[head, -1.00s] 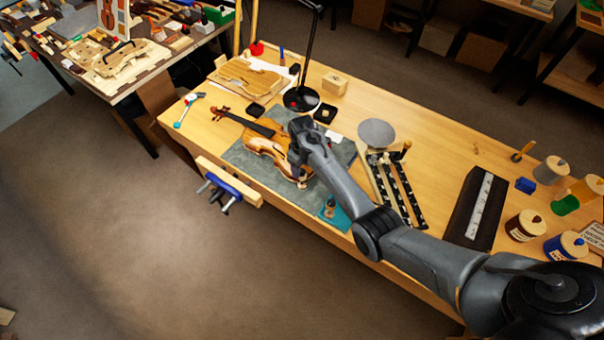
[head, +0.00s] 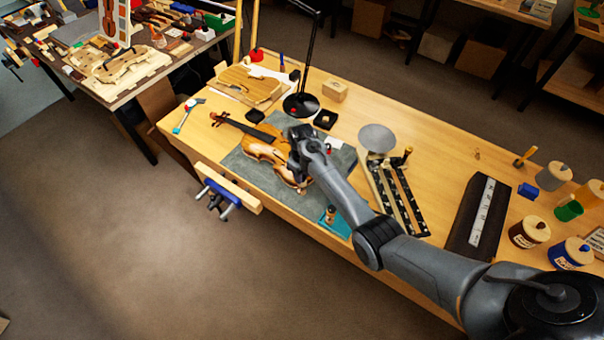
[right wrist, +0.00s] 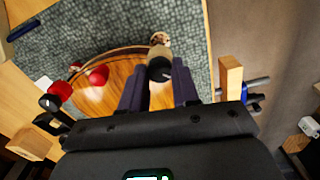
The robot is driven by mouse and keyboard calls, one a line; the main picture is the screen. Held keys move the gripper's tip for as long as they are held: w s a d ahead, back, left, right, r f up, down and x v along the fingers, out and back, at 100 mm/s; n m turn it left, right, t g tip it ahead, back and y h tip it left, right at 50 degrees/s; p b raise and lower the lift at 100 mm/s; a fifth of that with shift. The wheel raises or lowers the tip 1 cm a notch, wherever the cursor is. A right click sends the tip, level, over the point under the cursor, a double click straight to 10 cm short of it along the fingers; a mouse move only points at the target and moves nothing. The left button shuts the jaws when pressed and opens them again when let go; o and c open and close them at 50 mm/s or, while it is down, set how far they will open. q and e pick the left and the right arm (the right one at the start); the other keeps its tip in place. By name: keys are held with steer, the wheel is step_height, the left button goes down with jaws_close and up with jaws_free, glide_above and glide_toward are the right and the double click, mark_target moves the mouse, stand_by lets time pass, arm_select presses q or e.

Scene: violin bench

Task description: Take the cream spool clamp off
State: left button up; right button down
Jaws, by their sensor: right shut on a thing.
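The violin (head: 262,150) lies on a grey mat (head: 236,160) on the bench. My right gripper (head: 298,168) is over its lower end, and its wrist hides part of the body. In the right wrist view the cream spool clamp (right wrist: 160,41) sits at the violin's rim (right wrist: 125,85), with a dark knob (right wrist: 159,69) towards me. My right gripper (right wrist: 158,84) is shut on this clamp, one finger on each side. Whether the clamp still touches the rim is unclear. My left gripper is not in view.
Red spool clamps (right wrist: 98,75) stand left of the fingers in the right wrist view. A blue vise (head: 222,194) is on the bench's front edge. A black rack (head: 405,195) lies right of the mat. A lamp (head: 300,104) stands behind the violin.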

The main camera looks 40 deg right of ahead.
steer(key=shift+r+n+p, duration=0.15)
steer(key=shift+n+p, duration=0.65)
steer(key=shift+p, duration=0.05)
steer(key=shift+n+p, duration=0.6)
steer(key=shift+n, duration=0.2)
steer(key=n+p, duration=0.1)
steer(key=n, duration=0.2)
steer(key=shift+n+p, duration=0.3)
steer(key=shift+p, duration=0.05)
steer(key=n, duration=0.3)
steer(key=shift+n+p, duration=0.3)
steer(key=n, duration=0.3)
steer(key=shift+n, duration=0.7)
